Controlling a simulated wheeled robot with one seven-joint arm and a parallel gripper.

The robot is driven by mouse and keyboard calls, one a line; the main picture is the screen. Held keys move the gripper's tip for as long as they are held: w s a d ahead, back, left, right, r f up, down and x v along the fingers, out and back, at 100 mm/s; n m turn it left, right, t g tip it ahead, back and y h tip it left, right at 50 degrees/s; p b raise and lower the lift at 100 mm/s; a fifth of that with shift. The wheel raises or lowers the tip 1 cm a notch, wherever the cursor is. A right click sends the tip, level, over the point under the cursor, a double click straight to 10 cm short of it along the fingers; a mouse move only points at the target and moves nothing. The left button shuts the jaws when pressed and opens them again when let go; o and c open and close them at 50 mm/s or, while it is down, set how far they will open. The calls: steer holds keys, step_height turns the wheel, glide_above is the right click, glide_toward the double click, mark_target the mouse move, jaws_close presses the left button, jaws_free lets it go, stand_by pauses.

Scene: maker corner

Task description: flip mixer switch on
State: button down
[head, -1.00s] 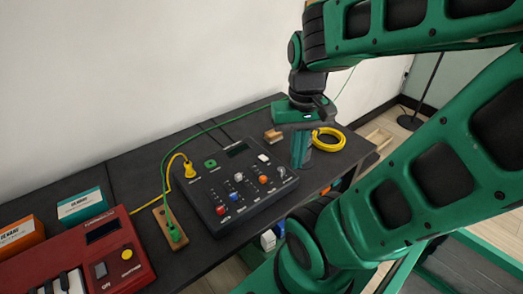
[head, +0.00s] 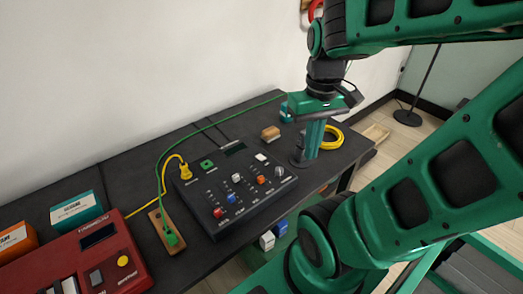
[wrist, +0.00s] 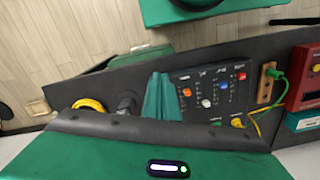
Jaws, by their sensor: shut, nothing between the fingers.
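The mixer (head: 248,213) is a dark box on the black bench in the head view, with a small display, coloured slider caps and knobs. It also shows in the wrist view (wrist: 212,87). A green square piece (head: 207,164) and a white piece (head: 262,157) sit on its top; I cannot tell which is the switch. My gripper (head: 308,158) points down just beyond the mixer's right end, its green fingers together and empty. In the wrist view the fingers (wrist: 160,98) are beside the mixer and hide part of that end.
A yellow cable coil (head: 329,138) and a wooden block (head: 270,133) lie near my gripper. A red keyboard unit (head: 110,262) and teal box (head: 76,211) are at left.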

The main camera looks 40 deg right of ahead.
steer(key=w+r+n, duration=0.1)
steer(key=w+n, duration=0.9)
steer(key=n+g, duration=0.1)
steer(key=n, duration=1.1)
glide_above(263, 159)
steer(key=w, duration=0.2)
steer(key=f, duration=0.2)
steer(key=shift+w, duration=0.2)
steer(key=f, duration=0.4)
steer(key=s+f, duration=0.1)
steer(key=f, duration=0.8)
steer(key=shift+s+f, duration=0.4)
